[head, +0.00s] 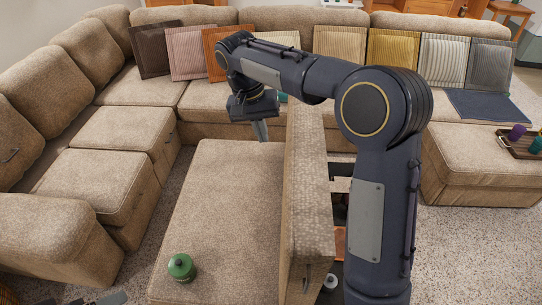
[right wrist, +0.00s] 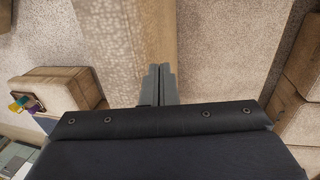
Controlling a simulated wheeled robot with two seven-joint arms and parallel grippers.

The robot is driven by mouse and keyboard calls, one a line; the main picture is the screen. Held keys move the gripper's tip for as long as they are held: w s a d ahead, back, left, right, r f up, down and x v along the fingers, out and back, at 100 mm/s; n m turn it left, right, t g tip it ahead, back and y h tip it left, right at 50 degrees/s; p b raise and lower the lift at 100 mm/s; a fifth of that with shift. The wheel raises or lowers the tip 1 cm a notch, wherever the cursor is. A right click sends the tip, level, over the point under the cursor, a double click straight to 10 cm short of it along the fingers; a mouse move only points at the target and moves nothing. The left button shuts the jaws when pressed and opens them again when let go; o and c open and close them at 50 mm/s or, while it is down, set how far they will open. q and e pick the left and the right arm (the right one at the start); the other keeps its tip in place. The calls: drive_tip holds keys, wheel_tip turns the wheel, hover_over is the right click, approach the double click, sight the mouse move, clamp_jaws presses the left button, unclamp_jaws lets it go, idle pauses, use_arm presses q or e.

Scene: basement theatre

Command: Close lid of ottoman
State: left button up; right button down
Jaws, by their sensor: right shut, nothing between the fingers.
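The ottoman (head: 215,190) stands in the middle of the head view. Its padded lid (head: 309,190) stands up nearly vertical on edge. To the right of the lid the open inside shows in part, with items in it; my right arm hides much of it. My right gripper (head: 261,131) is shut and empty, pointing down on the left side of the lid near its far end. In the right wrist view the shut fingers (right wrist: 158,85) show against tan fabric; I cannot tell whether they touch it. A small dark piece at the bottom left of the head view may be my left gripper.
A sectional sofa (head: 95,185) with several cushions surrounds the left and back. A tray (head: 520,146) with cups sits on the seat at the right. Carpet (head: 465,245) is free at the lower right.

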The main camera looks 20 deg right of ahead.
approach(287, 176)
wheel_tip(287, 176, down, 4)
drive_tip(key=w+a, duration=0.1)
drive_tip(key=a, duration=0.1)
drive_tip(key=shift+s+d+f+p, duration=0.1)
drive_tip(key=shift+s+d+f, duration=0.15)
drive_tip(key=shift+d, duration=0.25)
drive_tip(key=shift+s+d+f+p, duration=0.1)
drive_tip(key=shift+s+d+f, duration=0.1)
drive_tip(key=shift+d, duration=0.3)
drive_tip(key=shift+s+d+f+p, duration=0.1)
drive_tip(key=shift+s+d+f, duration=0.15)
drive_tip(key=shift+d, duration=0.25)
